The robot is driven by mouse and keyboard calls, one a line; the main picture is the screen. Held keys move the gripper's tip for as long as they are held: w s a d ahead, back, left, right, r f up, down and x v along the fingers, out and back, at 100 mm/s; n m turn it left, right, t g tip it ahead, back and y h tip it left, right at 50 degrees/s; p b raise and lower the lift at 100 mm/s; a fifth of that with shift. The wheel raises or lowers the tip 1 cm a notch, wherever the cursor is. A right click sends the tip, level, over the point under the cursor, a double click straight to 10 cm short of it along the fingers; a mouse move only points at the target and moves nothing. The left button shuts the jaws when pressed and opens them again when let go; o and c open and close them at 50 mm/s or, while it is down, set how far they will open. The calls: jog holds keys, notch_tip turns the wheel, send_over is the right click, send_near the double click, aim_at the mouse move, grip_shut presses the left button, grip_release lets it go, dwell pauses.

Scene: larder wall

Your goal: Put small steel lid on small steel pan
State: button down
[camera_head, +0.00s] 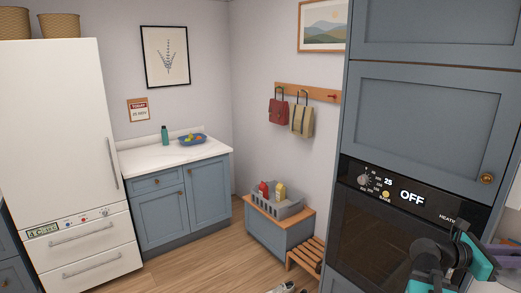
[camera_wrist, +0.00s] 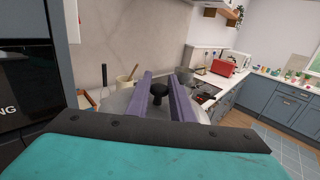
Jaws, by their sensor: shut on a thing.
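My gripper (camera_wrist: 160,82) is shut on the black knob of the small steel lid (camera_wrist: 119,102). The lid's grey metal disc spreads out below and beside the two purple fingers, and the fingers hide part of it. A hob (camera_wrist: 206,91) lies beyond the right finger, with a small metal vessel at its left side partly hidden by that finger. I cannot tell whether this is the small steel pan.
A cream utensil pot (camera_wrist: 126,86) stands on the worktop at the back. A red toaster (camera_wrist: 224,65) stands farther right, beyond the hob. A tall oven cabinet (camera_head: 430,115) stands close beside my arm. The wooden floor (camera_head: 205,270) looks mostly clear.

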jog(key=w+a+f+n+t+b, duration=0.2)
jog(key=w+a+f+t, duration=0.1)
jog(key=w+a+f, duration=0.4)
jog(key=w+a+f+n+t+b, duration=0.25)
jog(key=w+a, duration=0.25)
jog(key=a, duration=0.5)
jog(key=w+a+f+n+t+b, duration=0.1)
jog(key=w+a+f+t+b, duration=0.2)
jog(key=w+a+f, duration=0.4)
jog(key=a+f+n+t+y+b, duration=0.1)
jog(key=a+f, duration=0.3)
jog(key=a, duration=0.5)
jog(key=w+a+f+n+t+y+b, duration=0.1)
jog(key=a+f+n+t+b, duration=0.1)
jog(key=a+f, duration=0.3)
jog(key=w+a+f+n+t+y+b, duration=0.1)
jog(key=a+f+t+y+b, duration=0.1)
jog(key=a, duration=1.1)
notch_tip(320, 180, down, 3)
jog(key=shift+r+t+b, duration=0.15)
jog(key=shift+t+b, duration=0.35)
jog(key=shift+t, duration=0.15)
jog(key=shift+d, duration=0.1)
